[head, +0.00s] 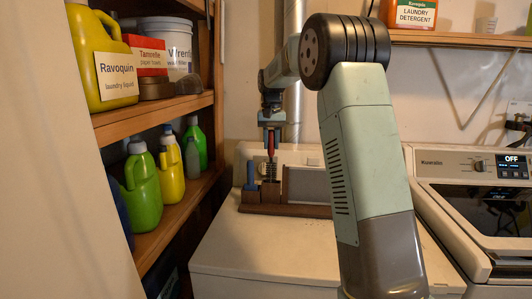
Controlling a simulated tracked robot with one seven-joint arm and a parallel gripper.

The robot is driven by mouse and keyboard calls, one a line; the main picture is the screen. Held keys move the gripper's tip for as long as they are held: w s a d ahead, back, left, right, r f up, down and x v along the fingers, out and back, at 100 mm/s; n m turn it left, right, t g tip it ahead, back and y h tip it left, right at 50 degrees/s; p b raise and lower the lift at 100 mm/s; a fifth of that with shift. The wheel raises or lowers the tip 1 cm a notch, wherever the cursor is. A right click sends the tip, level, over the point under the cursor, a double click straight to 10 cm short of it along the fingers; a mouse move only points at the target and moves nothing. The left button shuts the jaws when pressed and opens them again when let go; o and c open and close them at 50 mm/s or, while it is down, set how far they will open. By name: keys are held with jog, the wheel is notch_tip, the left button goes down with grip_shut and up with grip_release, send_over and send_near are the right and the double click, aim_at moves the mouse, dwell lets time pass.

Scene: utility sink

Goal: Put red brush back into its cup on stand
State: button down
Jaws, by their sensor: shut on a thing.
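My gripper (271,127) points down above the stand at the back of the white machine. It is shut on the upper end of the red brush (271,143). The brush hangs upright with its dark bristle head (269,171) downward. The brown stand (300,210) has a cup (271,193) on its left part, directly below the bristles in this view. I cannot tell whether the bristle tip is inside the cup, above it or in front of it.
A blue upright object (251,177) stands at the stand's left end, close to the brush. A grey panel (309,186) is to the right. Shelves with bottles, such as a yellow jug (103,65), line the left. The white machine top (260,255) is clear in front.

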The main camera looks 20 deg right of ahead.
aim_at(271, 156)
jog(key=shift+f, duration=1.8)
jog(key=c, duration=0.9)
grip_release()
jog(key=shift+o, duration=0.2)
